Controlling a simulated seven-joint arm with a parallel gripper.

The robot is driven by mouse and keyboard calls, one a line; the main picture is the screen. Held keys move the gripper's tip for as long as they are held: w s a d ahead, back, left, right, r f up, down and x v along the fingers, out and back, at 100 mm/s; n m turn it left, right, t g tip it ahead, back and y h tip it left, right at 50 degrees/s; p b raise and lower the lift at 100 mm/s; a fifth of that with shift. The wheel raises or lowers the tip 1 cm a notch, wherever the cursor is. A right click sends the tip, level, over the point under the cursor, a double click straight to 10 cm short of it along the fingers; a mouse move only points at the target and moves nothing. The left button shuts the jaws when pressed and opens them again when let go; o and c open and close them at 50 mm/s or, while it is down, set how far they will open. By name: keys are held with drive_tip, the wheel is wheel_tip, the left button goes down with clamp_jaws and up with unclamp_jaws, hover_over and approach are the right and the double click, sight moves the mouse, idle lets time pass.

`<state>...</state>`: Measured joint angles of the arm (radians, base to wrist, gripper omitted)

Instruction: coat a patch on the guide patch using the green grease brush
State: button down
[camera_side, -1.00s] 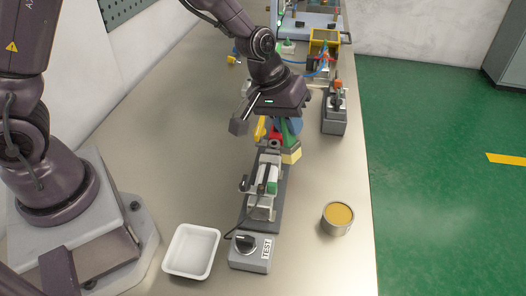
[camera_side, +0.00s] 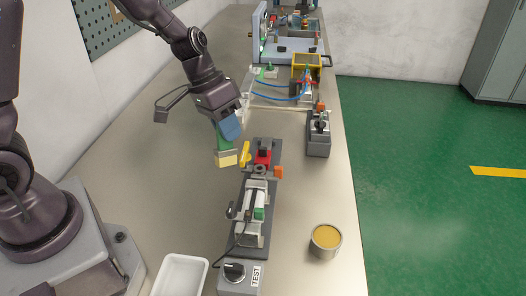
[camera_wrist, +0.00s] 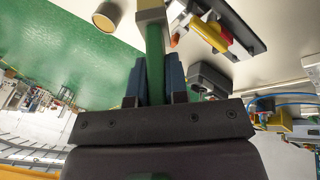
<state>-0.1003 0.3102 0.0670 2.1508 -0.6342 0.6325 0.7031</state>
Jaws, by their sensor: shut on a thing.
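My gripper (camera_side: 229,128) has blue fingers and is shut on the green grease brush (camera_side: 223,144), with its pale yellow bristle end (camera_side: 227,160) pointing down. The brush hangs above the bench, just left of the far end of the clamp fixture (camera_side: 252,222) in the side view. In the wrist view my gripper (camera_wrist: 158,75) holds the green handle (camera_wrist: 155,42) between the blue fingers. A round tin of amber grease (camera_side: 326,238) stands right of the fixture; it also shows in the wrist view (camera_wrist: 107,16). I cannot make out which surface is the guide patch.
A yellow lever (camera_side: 245,153) and a red part (camera_side: 263,157) sit at the fixture's far end, close to the brush. A TEST switch box (camera_side: 238,279) and a white tray (camera_side: 180,276) are in front. A grey switch box (camera_side: 318,140) stands behind right.

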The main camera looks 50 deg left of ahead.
idle(0.4)
drive_tip(key=w+a+t+y, duration=0.15)
drive_tip(key=w+a, duration=0.25)
drive_tip(key=w, duration=0.4)
drive_tip(key=w+a+t+y, duration=0.1)
drive_tip(key=w+a+y, duration=0.1)
drive_tip(key=w+a, duration=0.5)
wheel_tip(320, 180, down, 5)
drive_tip(key=w+d, duration=0.2)
drive_tip(key=shift+w+f+m, duration=0.15)
drive_tip(key=shift+m, duration=0.15)
